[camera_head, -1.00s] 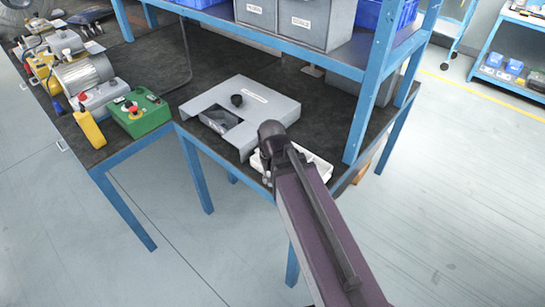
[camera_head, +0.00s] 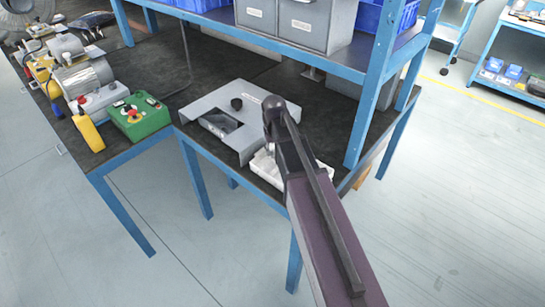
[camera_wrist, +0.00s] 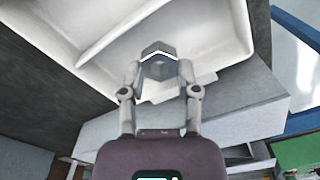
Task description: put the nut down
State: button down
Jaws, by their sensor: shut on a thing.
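The nut (camera_wrist: 158,64) is a grey hexagonal piece between the two fingertips of my gripper (camera_wrist: 159,72) in the wrist view. My gripper is shut on it. Behind the nut is a white tray (camera_wrist: 210,28) with a raised divider; I cannot tell the gap between nut and tray floor. In the head view the white tray (camera_head: 318,178) sits at the bench's front right corner, partly behind my arm. The nut cannot be made out there, and my gripper is mostly hidden by my arm.
A green control box (camera_head: 141,118) is further left. A blue shelf post (camera_head: 370,90) rises close to the tray's right. Bare dark bench top (camera_head: 215,60) lies behind the housing.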

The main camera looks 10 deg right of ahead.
aim_at(273, 160)
jog(key=shift+w+d, duration=0.1)
jog(key=shift+w, duration=0.35)
jog(key=shift+f, duration=0.1)
jog(key=shift+f+b, duration=1.7)
jog(key=shift+b, duration=0.1)
jog(key=shift+f, duration=0.15)
jog(key=shift+c, duration=1.7)
grip_release()
notch_tip(273, 160, up, 12)
jog(key=p, duration=1.2)
jog(key=shift+r, duration=0.2)
